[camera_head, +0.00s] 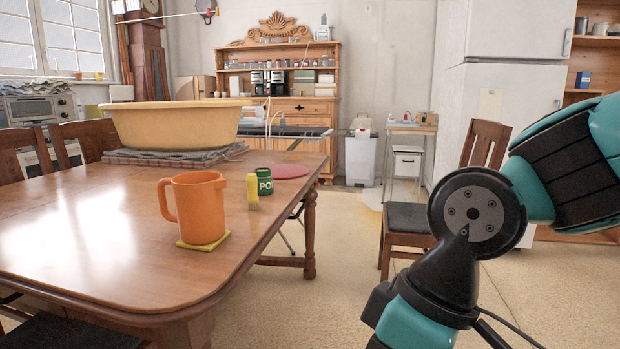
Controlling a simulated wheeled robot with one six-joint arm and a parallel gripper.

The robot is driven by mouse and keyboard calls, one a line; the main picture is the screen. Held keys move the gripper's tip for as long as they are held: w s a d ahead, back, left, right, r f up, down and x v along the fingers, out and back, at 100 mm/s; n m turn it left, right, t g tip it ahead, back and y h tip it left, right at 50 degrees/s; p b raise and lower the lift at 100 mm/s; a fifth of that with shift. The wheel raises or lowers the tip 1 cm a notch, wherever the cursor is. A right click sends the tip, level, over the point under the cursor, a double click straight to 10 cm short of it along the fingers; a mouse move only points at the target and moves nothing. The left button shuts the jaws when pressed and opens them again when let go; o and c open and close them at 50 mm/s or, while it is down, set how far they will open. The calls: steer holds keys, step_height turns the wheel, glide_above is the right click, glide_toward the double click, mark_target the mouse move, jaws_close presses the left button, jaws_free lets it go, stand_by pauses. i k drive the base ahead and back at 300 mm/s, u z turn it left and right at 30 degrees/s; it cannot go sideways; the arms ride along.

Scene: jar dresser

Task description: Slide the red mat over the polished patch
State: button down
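The red mat (289,170) is a flat, round, pinkish-red disc. It lies on the right far edge of the wooden table (110,265), just behind a green tin (264,181) with "POL" on its label. The tabletop is glossy, with bright window reflections at the left. I cannot tell which part is the polished patch. My arm's teal and black links show at the right, but my gripper is out of view.
An orange mug (199,207) stands on a yellow coaster (203,242) near the table's right edge. A yellow-handled brush (252,191) stands beside the tin. A big tan basin (180,124) sits on folded cloth (172,156) behind. A chair (409,218) stands right of the table.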

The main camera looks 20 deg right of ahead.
mark_target(279, 172)
steer(key=z, duration=0.2)
steer(key=k, duration=0.35)
steer(key=z, duration=1.05)
steer(key=i, duration=1.25)
steer(key=u, duration=0.35)
steer(key=i, duration=0.8)
steer(key=u, duration=0.7)
